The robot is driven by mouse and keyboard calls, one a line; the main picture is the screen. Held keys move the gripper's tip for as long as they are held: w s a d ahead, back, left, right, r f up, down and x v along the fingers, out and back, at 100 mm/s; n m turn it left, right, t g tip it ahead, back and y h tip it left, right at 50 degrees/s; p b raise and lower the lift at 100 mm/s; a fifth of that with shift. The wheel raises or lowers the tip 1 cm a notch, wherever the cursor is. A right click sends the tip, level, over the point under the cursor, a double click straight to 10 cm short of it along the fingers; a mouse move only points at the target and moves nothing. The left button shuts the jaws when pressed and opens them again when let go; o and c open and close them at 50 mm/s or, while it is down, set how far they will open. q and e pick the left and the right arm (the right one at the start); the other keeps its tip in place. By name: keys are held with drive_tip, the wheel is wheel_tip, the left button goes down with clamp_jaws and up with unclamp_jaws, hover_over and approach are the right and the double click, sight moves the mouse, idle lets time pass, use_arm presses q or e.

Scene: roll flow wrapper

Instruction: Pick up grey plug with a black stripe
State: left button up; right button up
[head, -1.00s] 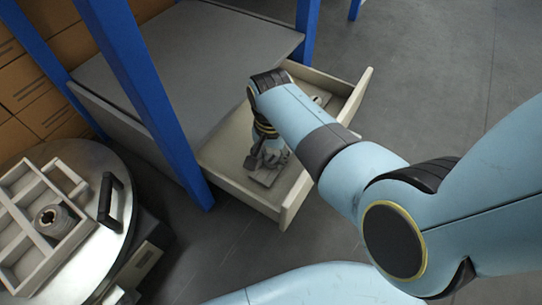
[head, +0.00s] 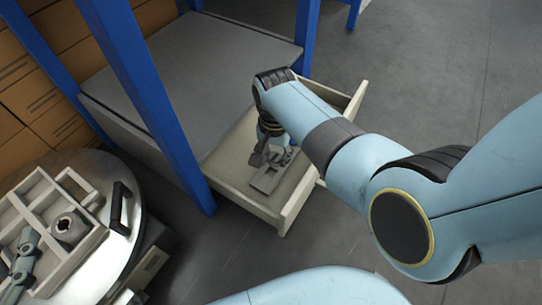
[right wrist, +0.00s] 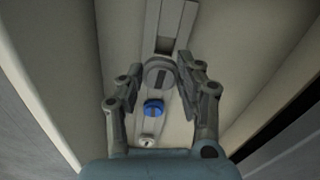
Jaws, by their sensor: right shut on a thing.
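The grey plug with a black stripe (right wrist: 159,73) is a round grey piece in the right wrist view, between the two fingers of my right gripper (right wrist: 171,75). In the head view my right gripper (head: 273,156) is low inside the open drawer (head: 285,211), over the holder (head: 266,181), and the plug is hidden there. Part of what looks like my left gripper (head: 24,258) shows at the left edge, over a tray; its fingers are unclear.
A blue round piece (right wrist: 153,108) and a small silver piece (right wrist: 147,141) lie in line with the plug. Drawer walls stand close on both sides. Blue table legs (head: 143,90) rise beside the drawer. A partitioned tray (head: 91,245) with a grey ring-shaped part (head: 68,228) is at left.

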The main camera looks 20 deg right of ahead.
drive_tip(key=shift+w+d+r+p, duration=0.35)
drive_tip(key=shift+d+r+p, duration=0.15)
drive_tip(key=shift+d+r, duration=0.3)
use_arm(q)
drive_tip(key=s+a+f+g+y+p, duration=0.1)
drive_tip(key=s+f+g+p, duration=0.2)
drive_tip(key=g, duration=0.6)
drive_tip(key=shift+s+a+n+p, duration=0.2)
drive_tip(key=shift+s+n+p, duration=0.2)
drive_tip(key=shift+s+p, duration=0.5)
use_arm(e)
drive_tip(key=w+d+r, duration=0.2)
drive_tip(key=d+r, duration=0.2)
drive_tip(key=d, duration=0.4)
drive_tip(key=shift+d+r, duration=0.25)
drive_tip(key=shift+r, duration=0.15)
use_arm(q)
drive_tip(key=shift+s+f, duration=0.1)
drive_tip(key=shift+s, duration=0.05)
use_arm(e)
drive_tip(key=shift+w, duration=0.15)
